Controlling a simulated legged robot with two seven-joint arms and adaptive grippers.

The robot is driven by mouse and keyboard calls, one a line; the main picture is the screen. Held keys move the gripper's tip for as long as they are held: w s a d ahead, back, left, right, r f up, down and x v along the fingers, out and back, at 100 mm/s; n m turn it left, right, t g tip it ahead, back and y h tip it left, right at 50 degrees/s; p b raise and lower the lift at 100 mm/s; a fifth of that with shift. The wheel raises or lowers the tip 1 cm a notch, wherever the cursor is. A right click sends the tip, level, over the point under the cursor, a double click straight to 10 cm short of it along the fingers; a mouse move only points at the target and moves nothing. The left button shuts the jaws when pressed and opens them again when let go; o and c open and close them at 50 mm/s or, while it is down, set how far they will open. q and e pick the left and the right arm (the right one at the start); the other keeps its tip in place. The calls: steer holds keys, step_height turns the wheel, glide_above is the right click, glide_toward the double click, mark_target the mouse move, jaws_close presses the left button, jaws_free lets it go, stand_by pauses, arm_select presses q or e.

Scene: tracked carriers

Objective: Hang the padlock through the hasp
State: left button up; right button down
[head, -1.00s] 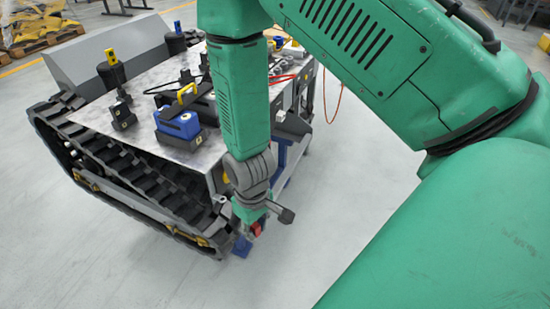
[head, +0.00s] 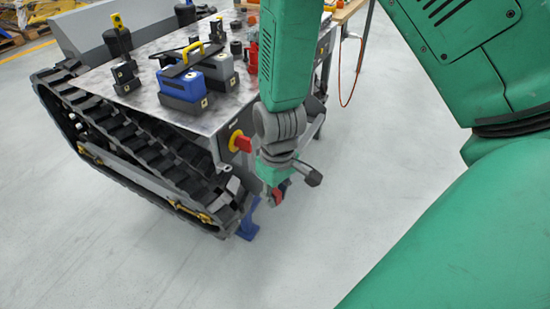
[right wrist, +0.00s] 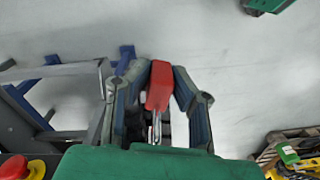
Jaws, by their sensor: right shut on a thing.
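A red padlock (right wrist: 160,85) with a metal shackle is between the fingers of my right gripper (right wrist: 160,72) in the right wrist view. The fingers are shut on its red body, and the shackle points back toward the palm. In the head view my right gripper (head: 274,190) hangs in front of the carrier's near corner, apart from it, with a small part of the red padlock (head: 277,196) showing. A red rotary knob (head: 240,142) on a yellow plate sits on the carrier's side, left of my wrist. I cannot make out the hasp. My left gripper is not in view.
The tracked carrier's metal deck (head: 150,78) holds a blue battery-like box (head: 190,84) with a yellow handle and several black fittings. Its black track (head: 140,150) runs along the left. A blue post (head: 247,226) stands below the near corner. Open floor lies in front.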

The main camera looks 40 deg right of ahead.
steer(key=shift+r, duration=0.1)
steer(key=w+a+p, duration=0.3)
steer(key=w+a, duration=0.1)
steer(key=w, duration=0.5)
stand_by(0.5)
steer(key=shift+w, duration=0.1)
steer(key=shift+p, duration=0.35)
stand_by(0.5)
steer(key=shift+f, duration=0.25)
stand_by(0.5)
steer(key=shift+f, duration=1.35)
stand_by(1.0)
steer(key=c, duration=1.3)
jaws_free()
steer(key=shift+c, duration=0.2)
